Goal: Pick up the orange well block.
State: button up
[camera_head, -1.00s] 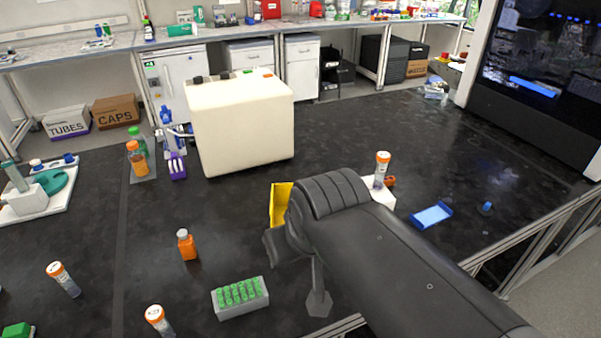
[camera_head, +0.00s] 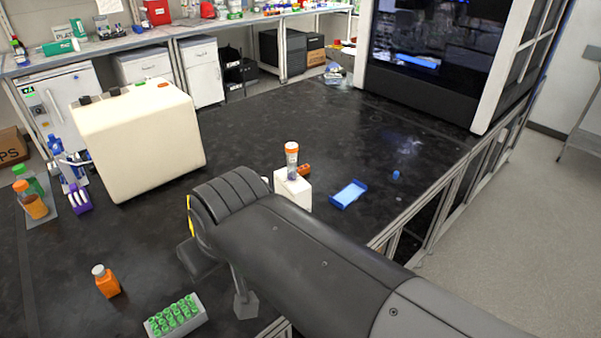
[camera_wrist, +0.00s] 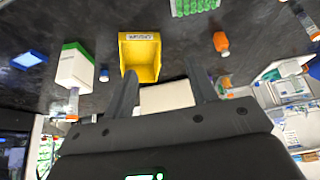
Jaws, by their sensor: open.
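A small orange piece (camera_head: 304,170) lies on the black bench just behind the white box (camera_head: 293,190) in the head view. It is mostly hidden by that box and the tube on it, so I cannot be sure it is the orange well block. My gripper (camera_wrist: 163,82) is open and empty in the wrist view, its two dark fingers spread apart. The orange piece does not show clearly in the wrist view. In the head view my arm covers the fingers and part of the bench.
A yellow bin (camera_wrist: 140,58) lies near my fingers, mostly hidden in the head view. A blue tray (camera_head: 348,194), a cream machine (camera_head: 140,140), an orange bottle (camera_head: 106,282) and a green-capped tube rack (camera_head: 175,316) stand around.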

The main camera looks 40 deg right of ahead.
jog(key=shift+o, duration=0.3)
jog(key=o, duration=0.8)
